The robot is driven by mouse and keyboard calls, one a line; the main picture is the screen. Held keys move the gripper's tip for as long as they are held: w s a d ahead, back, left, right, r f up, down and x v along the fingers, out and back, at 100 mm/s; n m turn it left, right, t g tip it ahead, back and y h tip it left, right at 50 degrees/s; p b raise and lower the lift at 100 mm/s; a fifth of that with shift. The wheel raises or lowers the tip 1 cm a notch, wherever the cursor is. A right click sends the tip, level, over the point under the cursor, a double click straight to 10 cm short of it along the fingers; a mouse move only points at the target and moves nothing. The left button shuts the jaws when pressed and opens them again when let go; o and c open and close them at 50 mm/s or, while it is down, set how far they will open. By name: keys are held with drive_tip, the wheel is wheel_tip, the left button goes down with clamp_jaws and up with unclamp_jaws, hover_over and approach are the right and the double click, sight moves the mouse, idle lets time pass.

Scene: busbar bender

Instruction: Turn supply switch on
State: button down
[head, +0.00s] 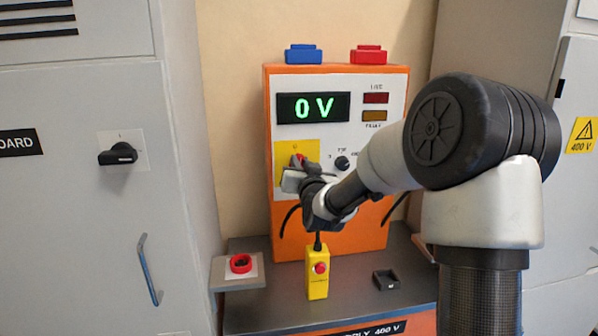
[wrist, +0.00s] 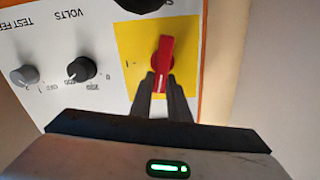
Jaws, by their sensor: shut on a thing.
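The supply switch is a red handle (wrist: 163,60) on a yellow plate (wrist: 130,45) of the orange supply cabinet (head: 340,232). My gripper (wrist: 160,82) is shut on the red handle, a dark finger on each side of its lower end in the wrist view. The handle lies nearly upright in that picture, with an "I" mark on the plate to its left. In the head view my gripper (head: 298,168) covers much of the yellow plate (head: 283,152). The display (head: 313,107) reads 0 V in green. The red lamp (head: 376,98) and amber lamp (head: 375,116) look dim.
A black knob (wrist: 82,69) and a grey knob (wrist: 23,76) sit beside the plate. Grey cabinets flank both sides.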

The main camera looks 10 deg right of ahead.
drive_tip(key=m+b, duration=0.2)
drive_tip(key=shift+d+f+m+b, duration=0.3)
drive_tip(key=shift+f+m+b, duration=0.05)
drive_tip(key=shift+m+b, duration=0.05)
drive_tip(key=shift+d+f+m+b, duration=0.25)
drive_tip(key=shift+m+b, duration=1.15)
drive_tip(key=shift+m, duration=0.7)
drive_tip(key=shift+d+f+m+b, duration=0.2)
drive_tip(key=shift+f+m+b, duration=0.2)
drive_tip(key=shift+m+b, duration=1.35)
drive_tip(key=shift+d+f+m+b, duration=0.25)
drive_tip(key=shift+m+b, duration=0.8)
drive_tip(key=shift+m, duration=1.4)
drive_tip(key=c, duration=1.7)
unclamp_jaws()
drive_tip(key=shift+s, duration=0.1)
